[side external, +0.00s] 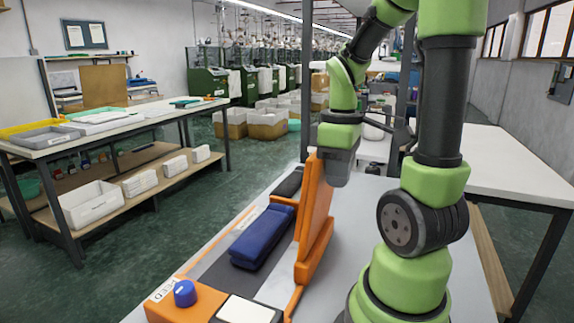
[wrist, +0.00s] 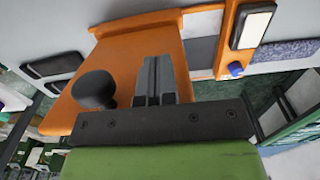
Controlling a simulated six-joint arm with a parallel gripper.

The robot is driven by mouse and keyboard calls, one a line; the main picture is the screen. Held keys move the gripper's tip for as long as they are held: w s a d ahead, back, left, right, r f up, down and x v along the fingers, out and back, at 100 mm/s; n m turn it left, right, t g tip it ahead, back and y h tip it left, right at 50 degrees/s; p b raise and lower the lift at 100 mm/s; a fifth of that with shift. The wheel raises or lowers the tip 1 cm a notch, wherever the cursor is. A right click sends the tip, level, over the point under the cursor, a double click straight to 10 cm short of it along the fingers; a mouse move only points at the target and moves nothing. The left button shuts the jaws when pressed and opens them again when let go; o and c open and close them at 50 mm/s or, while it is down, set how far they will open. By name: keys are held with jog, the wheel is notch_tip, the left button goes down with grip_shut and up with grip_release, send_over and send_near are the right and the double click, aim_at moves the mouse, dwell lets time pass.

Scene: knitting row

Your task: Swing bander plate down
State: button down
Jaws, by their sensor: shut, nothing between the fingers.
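The orange bander plate (side external: 316,205) stands upright, hinged at the right edge of the bander bed, in the side view. In the wrist view the plate (wrist: 130,60) fills the middle, with a round black knob (wrist: 95,90) on its face. My gripper (side external: 338,168) is at the plate's upper part, on its right side in the side view, where its fingertips are hard to make out. In the wrist view my gripper (wrist: 155,70) is shut and empty, its fingers beside the knob and over the plate. I cannot tell whether they touch the plate.
A dark blue bundle (side external: 262,237) lies on the grey bed left of the plate. A black item (side external: 288,184) lies behind it. An orange control box (side external: 195,305) with a blue knob (side external: 184,293) and a white panel (side external: 246,311) is at the front. A side table (side external: 130,122) stands left.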

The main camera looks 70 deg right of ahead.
aim_at(312, 155)
jog(key=shift+w, duration=2.4)
jog(key=shift+r, duration=3.5)
jog(key=s+a+r+m+t+y, duration=0.1)
jog(key=a+t, duration=0.6)
jog(key=a, duration=0.8)
jog(key=s+m+y, duration=0.1)
jog(key=s+m, duration=0.1)
jog(key=m, duration=0.1)
jog(key=shift+a, duration=0.4)
